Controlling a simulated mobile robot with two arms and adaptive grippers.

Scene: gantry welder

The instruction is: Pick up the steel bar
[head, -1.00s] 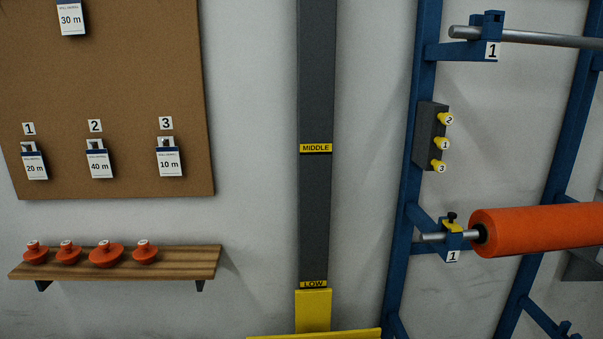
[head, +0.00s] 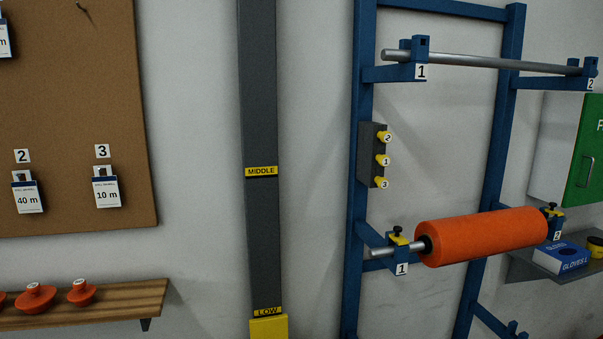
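A plain grey steel bar (head: 490,63) rests level across the upper brackets of the blue rack, from the bracket labelled 1 (head: 420,60) to the bracket labelled 2 (head: 582,72). Its left end sticks out a little past bracket 1. A second grey bar (head: 383,252) runs through an orange roll (head: 485,237) on the lower brackets. A yellow piece with a black knob sits over this bar at lower bracket 1 (head: 400,250) and another at lower bracket 2 (head: 551,220). Neither of my grippers is in view.
A grey block with several numbered yellow pegs (head: 373,155) is on the rack's left post. A grey shelf (head: 520,262) at right holds a blue glove box (head: 560,257). A green-fronted cabinet (head: 590,150) hangs above it. A grey column (head: 259,120) stands left of the rack.

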